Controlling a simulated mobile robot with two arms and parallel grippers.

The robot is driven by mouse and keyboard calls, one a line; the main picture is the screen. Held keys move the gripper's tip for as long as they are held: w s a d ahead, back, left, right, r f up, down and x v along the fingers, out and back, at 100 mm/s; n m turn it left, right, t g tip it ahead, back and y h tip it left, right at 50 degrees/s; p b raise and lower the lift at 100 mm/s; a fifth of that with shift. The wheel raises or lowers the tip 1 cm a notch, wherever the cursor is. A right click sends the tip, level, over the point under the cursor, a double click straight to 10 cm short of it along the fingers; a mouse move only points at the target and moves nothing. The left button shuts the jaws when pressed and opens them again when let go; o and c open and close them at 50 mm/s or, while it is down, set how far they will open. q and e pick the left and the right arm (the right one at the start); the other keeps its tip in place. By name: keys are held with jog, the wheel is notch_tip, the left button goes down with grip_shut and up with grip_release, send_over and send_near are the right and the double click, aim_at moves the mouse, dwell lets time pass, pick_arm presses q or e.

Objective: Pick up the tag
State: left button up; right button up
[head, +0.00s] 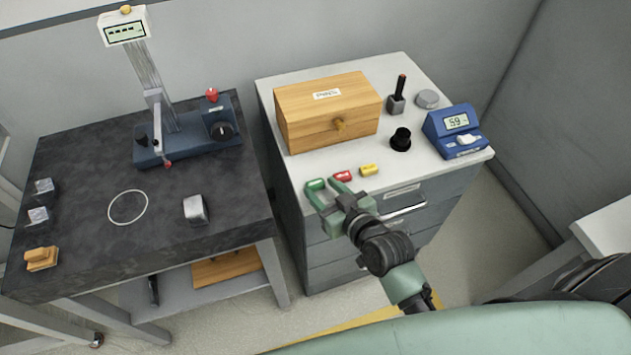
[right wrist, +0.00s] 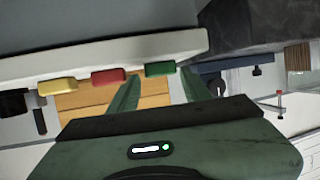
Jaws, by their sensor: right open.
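Three small tags lie in a row along the front edge of the white cabinet top: a green tag (head: 316,184), a red tag (head: 342,176) and a yellow tag (head: 368,169). My right gripper (head: 324,189) is open at the cabinet's front edge, its fingers pointing at the green tag. In the right wrist view the green tag (right wrist: 160,69) shows between the two fingertips, with the red tag (right wrist: 108,77) and yellow tag (right wrist: 57,87) to the left, outside the fingers. Contact with the green tag cannot be told. My left gripper is out of view.
On the white cabinet top (head: 425,165) stand a wooden box (head: 300,117), a black knob-like piece (head: 401,140), a stamp-like tool (head: 397,98), a grey disc (head: 428,99) and a blue scale (head: 452,130). A dark table (head: 85,170) with a gauge stand (head: 185,142) is at left.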

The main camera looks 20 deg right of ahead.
aim_at(315, 185)
jog(key=shift+x, duration=1.2)
jog(key=c, duration=1)
